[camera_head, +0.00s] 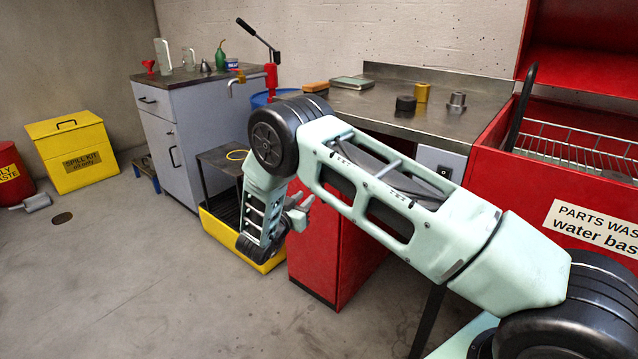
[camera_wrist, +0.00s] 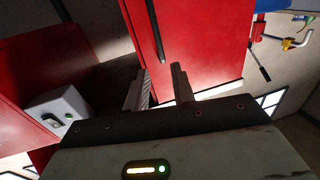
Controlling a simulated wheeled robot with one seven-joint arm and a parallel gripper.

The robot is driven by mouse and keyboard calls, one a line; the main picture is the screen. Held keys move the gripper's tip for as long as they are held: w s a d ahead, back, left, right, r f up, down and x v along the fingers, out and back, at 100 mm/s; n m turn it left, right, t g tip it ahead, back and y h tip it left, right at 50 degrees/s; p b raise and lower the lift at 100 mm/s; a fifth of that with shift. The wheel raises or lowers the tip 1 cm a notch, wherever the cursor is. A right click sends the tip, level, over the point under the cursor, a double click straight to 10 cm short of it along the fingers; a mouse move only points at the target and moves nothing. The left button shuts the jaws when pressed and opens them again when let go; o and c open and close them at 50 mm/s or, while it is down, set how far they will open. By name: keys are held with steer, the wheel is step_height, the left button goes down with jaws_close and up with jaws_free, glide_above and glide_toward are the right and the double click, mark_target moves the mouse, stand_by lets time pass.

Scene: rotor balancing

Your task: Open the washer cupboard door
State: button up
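A red cupboard stands under the steel bench; its red front (camera_head: 313,245) shows in the head view, partly behind my arm. In the wrist view a red door panel (camera_wrist: 195,45) fills the upper middle, with a long black bar handle (camera_wrist: 155,30) on it. I see no clear gap that shows the door standing open. My gripper (camera_head: 300,205) is in front of the cupboard's upper part in the head view. In the wrist view its two fingers (camera_wrist: 162,88) are apart with nothing between them, below the handle's near end and not around it.
The red parts washer (camera_head: 590,215) stands at the right, with a switch box (camera_head: 442,162) beside it. A yellow tray (camera_head: 225,240) sits low, left of the cupboard. A grey cabinet (camera_head: 190,135) stands behind. The floor at the left front is clear.

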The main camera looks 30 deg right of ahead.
glide_above(322, 199)
steer(key=shift+w+d+b, duration=0.2)
steer(key=shift+d+b, duration=0.05)
steer(key=shift+b, duration=0.1)
jaws_close()
